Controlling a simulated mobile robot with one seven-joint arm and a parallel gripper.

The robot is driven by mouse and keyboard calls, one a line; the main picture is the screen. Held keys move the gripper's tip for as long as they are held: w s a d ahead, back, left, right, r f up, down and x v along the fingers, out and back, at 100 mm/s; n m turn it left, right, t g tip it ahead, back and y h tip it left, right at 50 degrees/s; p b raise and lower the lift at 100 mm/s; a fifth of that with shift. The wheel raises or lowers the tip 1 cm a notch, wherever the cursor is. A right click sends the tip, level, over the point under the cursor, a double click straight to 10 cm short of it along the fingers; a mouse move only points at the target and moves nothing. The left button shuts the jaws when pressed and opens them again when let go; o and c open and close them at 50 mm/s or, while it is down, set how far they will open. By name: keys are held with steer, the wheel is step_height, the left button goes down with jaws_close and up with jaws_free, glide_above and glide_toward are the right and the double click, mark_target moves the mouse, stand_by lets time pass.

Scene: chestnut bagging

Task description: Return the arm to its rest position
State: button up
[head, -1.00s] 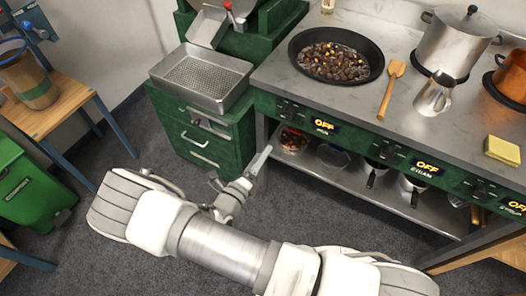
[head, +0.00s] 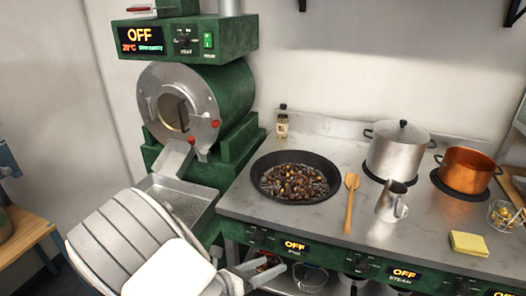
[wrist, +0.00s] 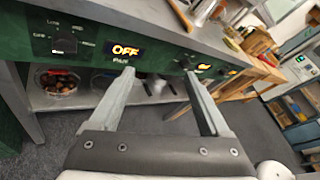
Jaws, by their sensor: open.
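My gripper (head: 262,268) is at the lower middle of the head view, in front of the stove counter's front panel. In the wrist view my gripper (wrist: 157,88) shows two grey fingers spread apart with nothing between them. My arm's white and grey links fill the lower left of the head view and hide part of the perforated metal tray (head: 190,204). The fingers point toward the counter front and its "OFF" display (wrist: 126,50). I cannot tell exactly how far they are from it.
A black pan (head: 252,188) of chestnuts, a wooden spoon (head: 351,203), a steel jug (head: 392,201), a steel pot (head: 382,158), a copper pot (head: 462,178) and a yellow sponge (head: 468,243) stand on the counter. A green roaster (head: 236,100) is behind my arm. Grey floor (wrist: 215,150) is open below.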

steer(key=s+d+r+m+g+y+p, duration=0.1)
steer(key=s+d+r+m+g+y, duration=0.15)
steer(key=d+r+m+g, duration=0.35)
steer(key=s+d+r+m+g+y+p, duration=0.15)
steer(key=s+d+r+m, duration=0.3)
steer(key=r+m, duration=0.45)
steer(key=s+d+r+m+t+y, duration=0.2)
steer(key=s+r+m+t+y, duration=0.2)
steer(key=s+r+m+y, duration=0.4)
steer(key=shift+s+d+r+m+p, duration=0.4)
steer(key=shift+s+r+m, duration=0.55)
steer(key=shift+r+m, duration=2.65)
steer(key=shift+f+m, duration=0.4)
